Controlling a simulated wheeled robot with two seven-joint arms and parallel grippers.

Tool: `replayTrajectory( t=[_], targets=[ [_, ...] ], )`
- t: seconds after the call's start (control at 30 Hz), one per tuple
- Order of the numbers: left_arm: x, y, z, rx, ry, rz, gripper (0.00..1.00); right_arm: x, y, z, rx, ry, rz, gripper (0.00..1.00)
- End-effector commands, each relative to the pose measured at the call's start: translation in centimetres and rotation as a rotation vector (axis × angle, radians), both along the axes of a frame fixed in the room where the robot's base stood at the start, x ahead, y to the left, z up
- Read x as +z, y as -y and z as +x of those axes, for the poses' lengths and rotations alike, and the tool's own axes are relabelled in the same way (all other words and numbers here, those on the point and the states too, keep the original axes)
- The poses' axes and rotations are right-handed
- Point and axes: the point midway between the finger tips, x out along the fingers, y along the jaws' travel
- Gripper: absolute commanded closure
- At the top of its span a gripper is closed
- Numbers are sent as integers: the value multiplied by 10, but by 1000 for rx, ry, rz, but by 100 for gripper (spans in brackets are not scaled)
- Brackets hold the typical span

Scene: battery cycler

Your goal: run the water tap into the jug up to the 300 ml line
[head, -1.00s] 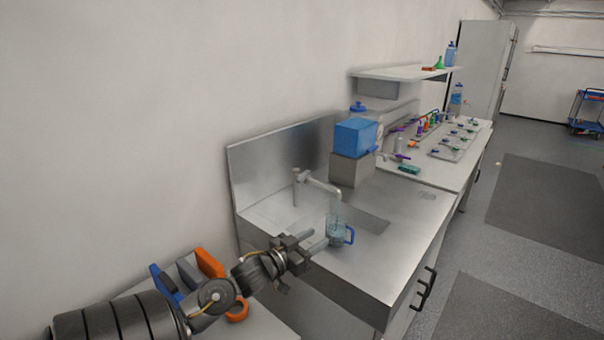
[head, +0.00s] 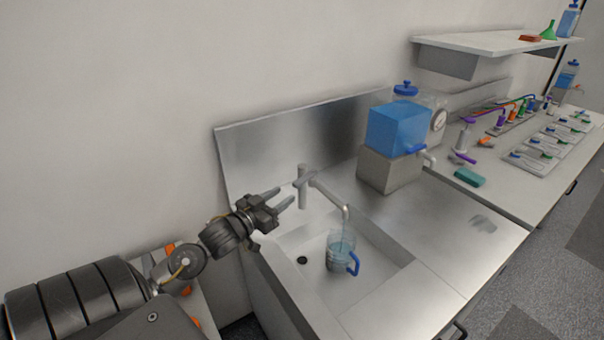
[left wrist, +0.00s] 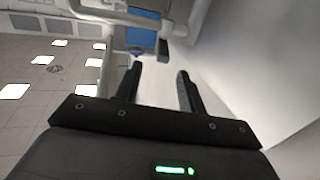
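The tap (head: 325,190) stands at the back of the sink, its spout over the jug. A stream of water seems to run from the spout into the jug. The clear jug (head: 336,262) with a blue handle stands upright in the sink basin (head: 300,285). It holds some bluish water; its level against the lines is too small to read. My left gripper (head: 284,200) is open and empty, just left of the tap's lever end, apparently not touching it. In the left wrist view its fingers (left wrist: 160,85) are apart, with the pale tap pipe beyond. My right gripper is not in view.
A blue water container (head: 397,130) sits on a grey block right of the tap. A teal block (head: 468,177) and several small items lie on the bench further right. A shelf (head: 490,48) hangs above.

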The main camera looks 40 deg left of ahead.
Motion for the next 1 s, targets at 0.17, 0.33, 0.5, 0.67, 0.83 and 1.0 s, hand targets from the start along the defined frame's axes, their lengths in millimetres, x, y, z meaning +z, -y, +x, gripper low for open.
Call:
replayTrajectory(
  t=[0.17, 0.33, 0.5, 0.67, 0.83, 1.0],
  targets=[
    [-1, -5, -1, 10, 1, 0, 60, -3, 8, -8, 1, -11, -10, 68],
    [-2, -6, 21, 12, 4, 1, 60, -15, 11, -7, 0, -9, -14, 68],
    [-3, -5, 53, 11, 5, 2, 60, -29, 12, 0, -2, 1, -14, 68],
    [-2, -4, 80, 10, 3, 0, 60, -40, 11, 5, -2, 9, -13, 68],
    [-2, -3, 97, 9, 2, 0, 60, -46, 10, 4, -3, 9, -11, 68],
    [-1, -3, 104, 8, -1, 0, 60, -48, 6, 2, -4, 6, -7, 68]
  ],
)
